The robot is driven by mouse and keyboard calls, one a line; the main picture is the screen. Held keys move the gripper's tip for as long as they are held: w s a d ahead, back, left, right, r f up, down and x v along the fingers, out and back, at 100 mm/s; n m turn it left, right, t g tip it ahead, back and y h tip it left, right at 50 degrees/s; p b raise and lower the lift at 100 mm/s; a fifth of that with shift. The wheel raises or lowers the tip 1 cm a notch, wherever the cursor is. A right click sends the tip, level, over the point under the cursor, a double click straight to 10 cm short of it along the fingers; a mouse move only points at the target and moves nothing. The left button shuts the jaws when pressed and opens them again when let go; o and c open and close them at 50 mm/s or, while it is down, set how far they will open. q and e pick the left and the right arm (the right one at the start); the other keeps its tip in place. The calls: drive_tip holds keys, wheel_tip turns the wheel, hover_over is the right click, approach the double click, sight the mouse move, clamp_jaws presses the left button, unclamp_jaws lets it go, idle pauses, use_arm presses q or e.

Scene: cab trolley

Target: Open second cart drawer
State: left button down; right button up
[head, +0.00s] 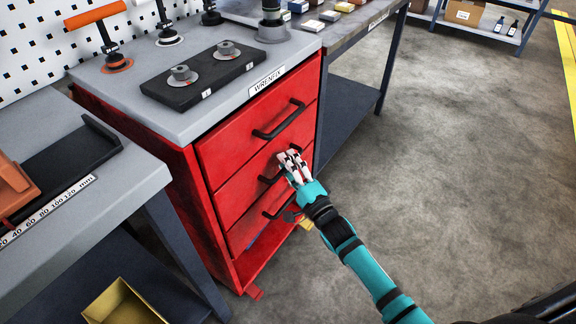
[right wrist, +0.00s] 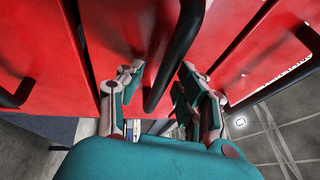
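The red cart (head: 180,170) has three stacked drawers with black bar handles. The second drawer (head: 240,195) is the middle one and looks closed. Its handle (head: 266,180) is partly hidden by my right gripper (head: 290,160). In the right wrist view, the second drawer's handle (right wrist: 178,55) runs between the two fingers of my right gripper (right wrist: 163,88). The fingers are apart, one on each side of the bar, with gaps visible. My left gripper is not in view.
The top drawer handle (head: 280,120) is above my gripper and the bottom one (head: 281,205) just below. A grey workbench (head: 75,230) stands left of the cart and another bench (head: 350,40) behind right. The concrete floor (head: 450,150) to the right is clear.

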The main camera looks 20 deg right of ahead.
clamp_jaws()
drive_tip(key=shift+s, duration=0.1)
idle(0.5)
